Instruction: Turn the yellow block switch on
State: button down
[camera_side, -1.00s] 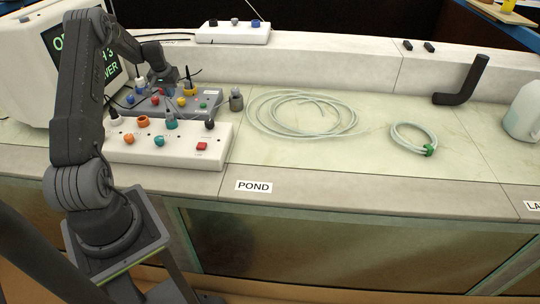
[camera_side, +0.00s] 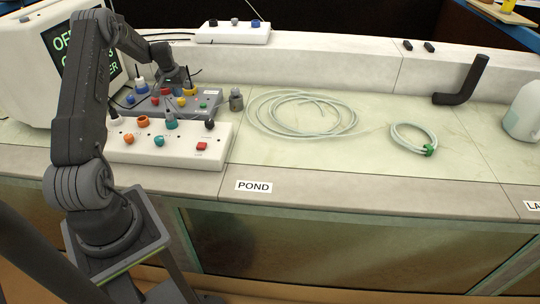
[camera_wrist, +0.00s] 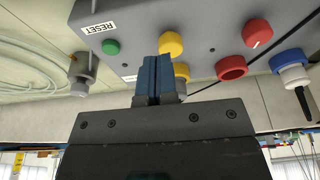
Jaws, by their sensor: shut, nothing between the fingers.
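A grey control box (camera_side: 213,99) stands on the bench behind a white one, and shows at the top of the wrist view (camera_wrist: 215,22). It carries two yellow parts: a round yellow knob (camera_wrist: 171,43) and a second yellow piece (camera_wrist: 181,71) partly behind my fingers. In the side view they show as a rear yellow piece (camera_side: 190,91) and a front yellow piece (camera_side: 181,101). My gripper (camera_wrist: 155,60) is shut and empty, its blue fingers together beside the yellow parts. Whether they touch, and the switch's on or off state, I cannot tell.
Close by on the box are a red knob (camera_wrist: 257,32), a red ring (camera_wrist: 231,68), a blue knob (camera_wrist: 289,60) and a green button (camera_wrist: 110,47). A grey metal fitting (camera_side: 236,100) stands right of the box. The white box (camera_side: 170,155) is in front; coiled hose (camera_side: 300,115) lies right.

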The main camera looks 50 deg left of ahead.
aim_at(176, 110)
jog(key=shift+d+f, duration=0.1)
jog(key=shift+f, duration=2.2)
jog(key=shift+s+a, duration=0.2)
jog(key=shift+s, duration=0.15)
jog(key=shift+s+a+f, duration=0.1)
jog(key=shift+s+a, duration=0.5)
jog(key=shift+s, duration=0.1)
jog(key=shift+s+d, duration=0.15)
jog(key=shift+s, duration=0.05)
notch_tip(176, 110, up, 6)
jog(key=shift+w+r, duration=0.15)
jog(key=shift+r, duration=0.05)
